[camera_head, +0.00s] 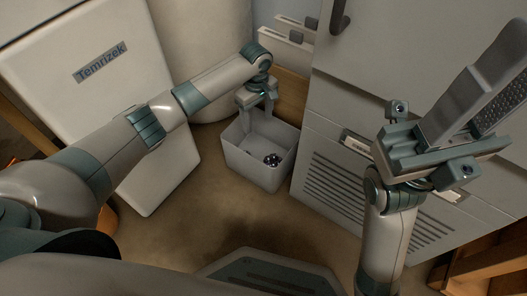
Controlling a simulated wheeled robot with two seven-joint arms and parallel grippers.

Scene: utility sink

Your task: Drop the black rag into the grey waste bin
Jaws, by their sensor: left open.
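The grey waste bin (240,165) is an open square box on the floor, near the middle of the head view. A small black bundle with pale spots, seemingly the black rag (272,159), lies inside it on the bottom, toward the right. My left gripper (257,110) points down over the bin's back left part, its fingers at about rim height. It is open and empty, apart from the rag. My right gripper (485,88) is raised at the right, fingers pointing up and right. It looks open, with a textured inner pad showing and nothing between the fingers.
A grey cabinet (340,120) with louvres stands close to the bin's right. A white panel marked "Temrizek" (115,65) stands at the left, and a large pale cylinder (200,40) behind. The brown floor (210,215) in front of the bin is clear.

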